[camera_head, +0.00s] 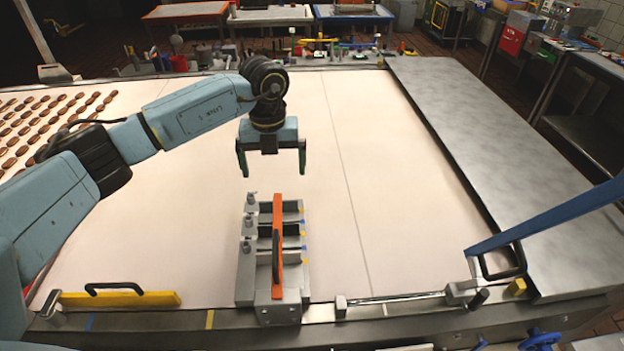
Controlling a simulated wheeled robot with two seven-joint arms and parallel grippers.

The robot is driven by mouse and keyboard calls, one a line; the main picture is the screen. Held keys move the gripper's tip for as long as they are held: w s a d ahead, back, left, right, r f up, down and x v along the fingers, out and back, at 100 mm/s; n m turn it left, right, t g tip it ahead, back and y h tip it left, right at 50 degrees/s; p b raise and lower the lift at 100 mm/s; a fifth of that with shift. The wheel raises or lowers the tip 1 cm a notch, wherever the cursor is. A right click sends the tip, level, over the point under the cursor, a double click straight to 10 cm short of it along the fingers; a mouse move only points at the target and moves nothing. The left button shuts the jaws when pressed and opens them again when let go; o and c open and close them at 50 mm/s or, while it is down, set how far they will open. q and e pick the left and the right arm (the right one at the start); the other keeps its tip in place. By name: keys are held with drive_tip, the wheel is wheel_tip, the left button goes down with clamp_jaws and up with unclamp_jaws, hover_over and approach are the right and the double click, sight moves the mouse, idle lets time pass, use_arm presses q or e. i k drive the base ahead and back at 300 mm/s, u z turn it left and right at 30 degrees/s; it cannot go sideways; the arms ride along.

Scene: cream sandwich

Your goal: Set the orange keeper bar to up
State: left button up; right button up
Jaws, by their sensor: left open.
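The orange keeper bar (278,222) lies lengthwise along the top of a grey metal fixture (247,278) with several slots, at the front middle of the pale work surface. A dark handle shows on the bar's near part. Whether the bar is raised or lowered is hard to tell from this angle. My left gripper (272,174) hangs above and just beyond the fixture's far end, fingers pointing down and spread apart. It is empty and apart from the bar. My right gripper is not in view.
A yellow bar with a dark handle (120,298) lies at the front left edge. A blue lever (550,217) reaches in from the right, over a grey metal plate (480,135). Rows of brown biscuits (45,120) lie at far left. The pale surface right of the fixture is clear.

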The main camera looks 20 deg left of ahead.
sight(277, 282)
drive_tip(key=k, duration=2)
